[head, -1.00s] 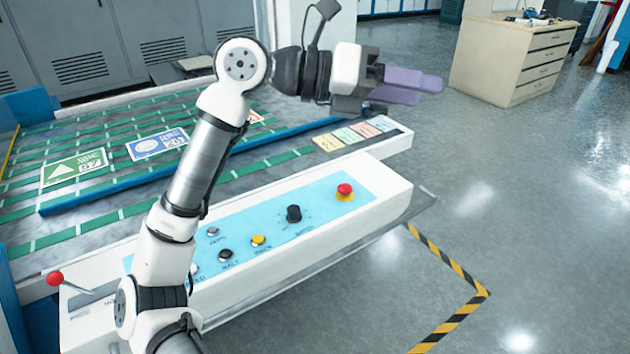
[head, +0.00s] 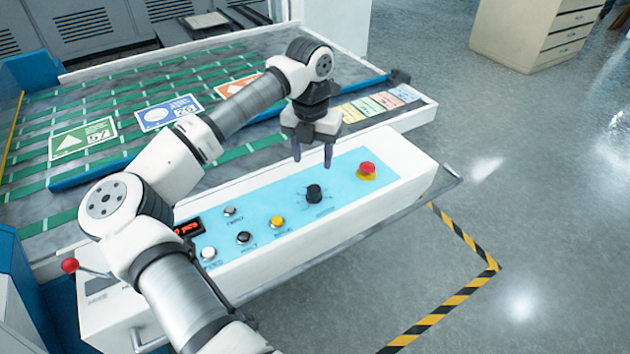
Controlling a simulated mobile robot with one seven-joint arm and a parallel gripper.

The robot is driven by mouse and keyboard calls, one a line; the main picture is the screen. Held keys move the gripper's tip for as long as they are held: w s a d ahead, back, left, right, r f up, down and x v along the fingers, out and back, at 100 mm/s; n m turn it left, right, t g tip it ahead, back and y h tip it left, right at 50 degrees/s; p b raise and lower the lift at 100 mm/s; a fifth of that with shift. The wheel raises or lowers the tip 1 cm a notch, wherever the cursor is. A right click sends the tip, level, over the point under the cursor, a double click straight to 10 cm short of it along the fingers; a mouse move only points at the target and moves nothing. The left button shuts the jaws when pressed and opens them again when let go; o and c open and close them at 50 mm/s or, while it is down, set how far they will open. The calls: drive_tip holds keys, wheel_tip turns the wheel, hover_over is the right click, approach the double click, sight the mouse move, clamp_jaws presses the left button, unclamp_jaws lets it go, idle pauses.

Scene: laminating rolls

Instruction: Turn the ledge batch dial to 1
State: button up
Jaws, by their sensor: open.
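The batch dial, a black round knob (head: 314,193), stands on the light blue panel of the white control ledge (head: 400,215). Marks ring the knob, but they are too small to read, so I cannot tell its setting. My gripper (head: 312,160) points down above and behind the knob, fingers apart and empty. The fingertips appear clear of the knob.
A red mushroom button (head: 367,169) sits right of the knob. A yellow button (head: 277,222), a black button (head: 243,238) and white ones are to its left. A red-lit display (head: 187,229) is partly hidden by my arm. Printed cards (head: 84,139) lie on the green-striped bed behind.

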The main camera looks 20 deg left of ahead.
sight(314, 188)
wheel_tip(314, 188, down, 10)
drive_tip(key=shift+d+r+p, duration=0.1)
drive_tip(key=shift+r+p, duration=0.15)
drive_tip(key=shift+p, duration=0.95)
drive_tip(key=shift+c, duration=0.4)
drive_tip(key=c, duration=0.9)
drive_tip(key=shift+b, duration=0.4)
